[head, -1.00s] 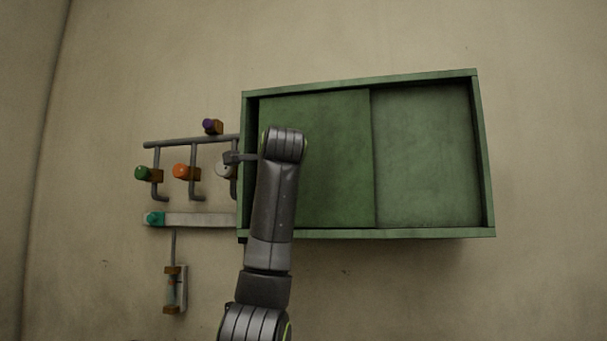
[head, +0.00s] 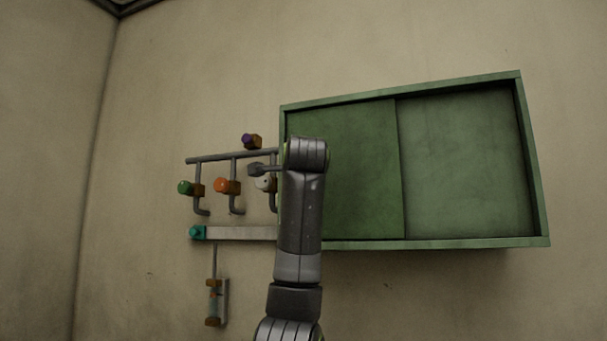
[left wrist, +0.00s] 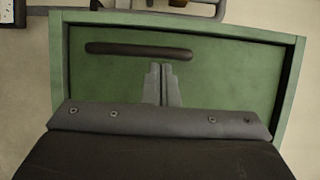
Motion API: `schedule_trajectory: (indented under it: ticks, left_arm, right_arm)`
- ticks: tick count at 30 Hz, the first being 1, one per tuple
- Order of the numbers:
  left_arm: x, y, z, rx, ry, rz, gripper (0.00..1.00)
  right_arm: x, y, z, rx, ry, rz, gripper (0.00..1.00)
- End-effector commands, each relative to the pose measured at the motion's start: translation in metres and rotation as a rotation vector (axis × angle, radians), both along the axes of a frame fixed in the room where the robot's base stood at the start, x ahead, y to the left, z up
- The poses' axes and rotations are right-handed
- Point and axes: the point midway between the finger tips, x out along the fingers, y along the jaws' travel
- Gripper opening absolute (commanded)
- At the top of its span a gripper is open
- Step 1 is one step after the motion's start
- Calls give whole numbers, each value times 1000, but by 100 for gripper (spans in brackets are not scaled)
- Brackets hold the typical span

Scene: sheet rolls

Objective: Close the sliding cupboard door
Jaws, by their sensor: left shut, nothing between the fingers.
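The green cupboard (head: 400,244) hangs on the wall, also seen rotated in the left wrist view (left wrist: 290,90). Its sliding door (head: 360,170) covers the left part; a paler recessed panel (head: 465,165) fills the right part. The door's left edge appears to be at or close to the left frame; my arm partly hides it. The left wrist view shows the door (left wrist: 230,75) with a long dark handle (left wrist: 138,50). My left gripper (left wrist: 163,72) is shut and empty, over the door beside the handle; contact cannot be told. My right gripper is not in view.
Left of the cupboard is a pipe rack (head: 235,157) with green (head: 185,187), orange (head: 221,186), white and purple knobs. Below are a pale bar (head: 240,233) with a teal end and a small cylinder fitting (head: 214,302). The wall right of the cupboard is bare.

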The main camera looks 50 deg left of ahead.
Motion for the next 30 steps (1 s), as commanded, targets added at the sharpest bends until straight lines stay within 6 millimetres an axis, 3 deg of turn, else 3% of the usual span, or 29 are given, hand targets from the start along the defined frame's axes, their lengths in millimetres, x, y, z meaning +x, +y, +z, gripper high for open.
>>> schedule_trajectory:
  ticks: [4,15,21,30]
  left_arm:
    - [-18,-32,-3,4,-6,-5,0]
    - [-64,-104,-2,3,-3,-7,0]
    - [-77,-125,-1,4,0,-5,0]
    - [-80,-129,0,2,3,-4,0]
  right_arm:
    - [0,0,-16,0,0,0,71]
    - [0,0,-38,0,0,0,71]
    - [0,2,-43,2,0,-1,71]
    - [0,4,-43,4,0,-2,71]
